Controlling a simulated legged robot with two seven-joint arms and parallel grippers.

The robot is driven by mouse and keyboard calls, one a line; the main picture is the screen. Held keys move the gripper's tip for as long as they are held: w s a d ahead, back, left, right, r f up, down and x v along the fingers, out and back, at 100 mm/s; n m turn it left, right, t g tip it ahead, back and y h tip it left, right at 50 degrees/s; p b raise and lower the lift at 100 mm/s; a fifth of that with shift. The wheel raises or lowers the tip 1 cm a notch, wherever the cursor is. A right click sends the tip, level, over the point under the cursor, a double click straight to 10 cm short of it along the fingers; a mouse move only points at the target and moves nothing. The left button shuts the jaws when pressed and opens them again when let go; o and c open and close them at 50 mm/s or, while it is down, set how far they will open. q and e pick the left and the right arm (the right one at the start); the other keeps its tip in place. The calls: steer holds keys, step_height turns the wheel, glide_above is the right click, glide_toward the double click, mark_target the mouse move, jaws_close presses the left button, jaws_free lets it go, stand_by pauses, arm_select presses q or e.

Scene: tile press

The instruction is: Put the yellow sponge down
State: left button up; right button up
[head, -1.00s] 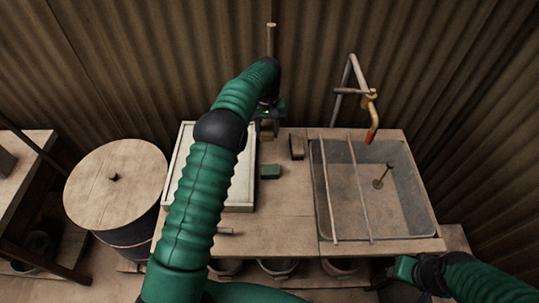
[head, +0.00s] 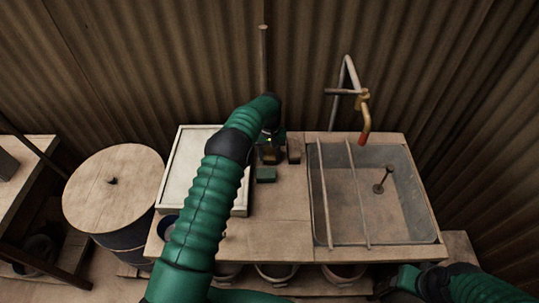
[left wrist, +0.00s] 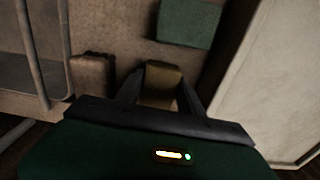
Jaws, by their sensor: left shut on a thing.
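My left gripper (head: 269,153) is over the back middle of the wooden counter, pointing down. It is shut on the yellow sponge (left wrist: 162,78), which shows between the two fingers in the left wrist view. In the head view the sponge is small and dark under the hand. It is at or close above the counter; I cannot tell whether it touches. A green sponge (head: 266,175) lies just in front of it, and a brown block (head: 294,152) stands close to its right. My right gripper (head: 404,279) is low at the front right, its fingers not clear.
A pale framed tray (head: 197,139) lies to the left, partly behind my left arm. A sink basin (head: 408,190) with two bars across it is on the right, under a tap (head: 364,120). A lidded barrel (head: 113,185) stands left of the counter. The front middle counter is clear.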

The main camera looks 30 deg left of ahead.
arm_select(q)
steer(key=shift+a+f, duration=0.15)
steer(key=shift+f, duration=0.05)
steer(key=o, duration=0.9)
steer(key=shift+s+a, duration=0.1)
steer(key=shift+a, duration=0.2)
steer(key=o, duration=0.4)
steer(key=shift+a+f, duration=0.2)
steer(key=shift+a, duration=0.2)
steer(key=shift+d+r, duration=0.1)
steer(key=shift+d, duration=0.35)
arm_select(e)
steer(key=shift+a, duration=0.45)
arm_select(q)
steer(key=shift+a, duration=0.2)
arm_select(e)
steer(key=shift+a, duration=0.2)
steer(key=shift+d, duration=0.1)
